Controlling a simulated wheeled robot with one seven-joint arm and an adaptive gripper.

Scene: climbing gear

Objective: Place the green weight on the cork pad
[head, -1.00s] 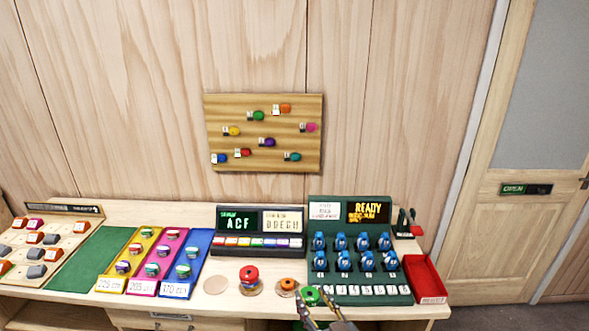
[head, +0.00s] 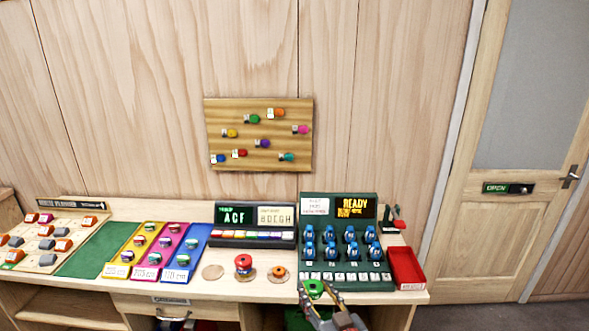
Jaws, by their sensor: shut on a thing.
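The green weight (head: 313,286) is a small green disc at the front edge of the bench, below the dark green machine. My gripper (head: 316,290) is shut on it, with a fingertip on either side. A bare round cork pad (head: 212,272) lies on the bench left of my gripper. A smaller orange weight (head: 279,271) sits on a third pad, just left of the green weight. I cannot tell how high the green weight is above the bench.
The green machine (head: 346,281) with several blue knobs stands behind my gripper. A red tray (head: 406,268) is to its right. Yellow, magenta and blue strips (head: 182,264) holding several pieces lie left of the bare pad. A letter display (head: 255,223) stands behind the pads.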

